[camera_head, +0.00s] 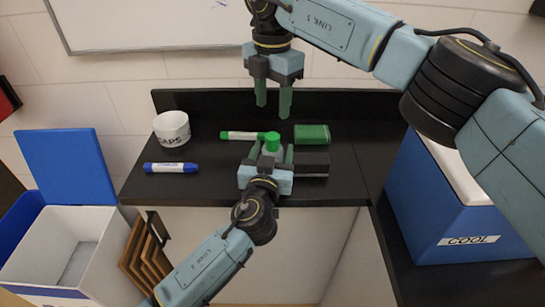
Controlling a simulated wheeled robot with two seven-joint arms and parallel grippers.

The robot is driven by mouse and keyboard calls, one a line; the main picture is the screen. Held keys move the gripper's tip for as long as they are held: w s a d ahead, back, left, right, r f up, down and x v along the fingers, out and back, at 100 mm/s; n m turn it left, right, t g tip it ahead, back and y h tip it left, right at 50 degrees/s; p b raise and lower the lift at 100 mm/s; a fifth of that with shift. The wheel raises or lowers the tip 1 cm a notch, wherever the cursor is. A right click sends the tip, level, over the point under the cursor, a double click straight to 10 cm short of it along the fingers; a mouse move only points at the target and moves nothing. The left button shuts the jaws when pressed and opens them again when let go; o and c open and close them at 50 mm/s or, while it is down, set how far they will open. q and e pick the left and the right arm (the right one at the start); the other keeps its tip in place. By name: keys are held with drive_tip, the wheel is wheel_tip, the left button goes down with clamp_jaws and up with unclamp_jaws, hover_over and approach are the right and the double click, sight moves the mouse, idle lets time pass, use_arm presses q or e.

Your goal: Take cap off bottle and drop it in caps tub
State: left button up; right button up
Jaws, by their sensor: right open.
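The bottle (279,154) stands on the black counter, pale-bodied with a bright green cap (272,141) on top. My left gripper (271,153) reaches in from the front, with one finger on each side of the bottle's body. Whether those fingers press on it is too small to tell, and the gripper hides the bottle's lower part. My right gripper (272,108) points down, open and empty, above and behind the cap. The white caps tub (172,129), with lettering on its side, stands at the left back of the counter.
A blue marker (171,168) lies in front of the tub. A green block (312,134) and a black block (312,164) are to the right. A blue cooler (470,215) stands right, an open white bin (65,245) lower left.

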sight(272, 136)
use_arm(q)
clamp_jaws()
use_arm(e)
drive_tip(key=m, duration=0.8)
drive_tip(key=shift+f+m, duration=0.1)
drive_tip(key=shift+m, duration=0.3)
drive_tip(key=shift+f, duration=3.9)
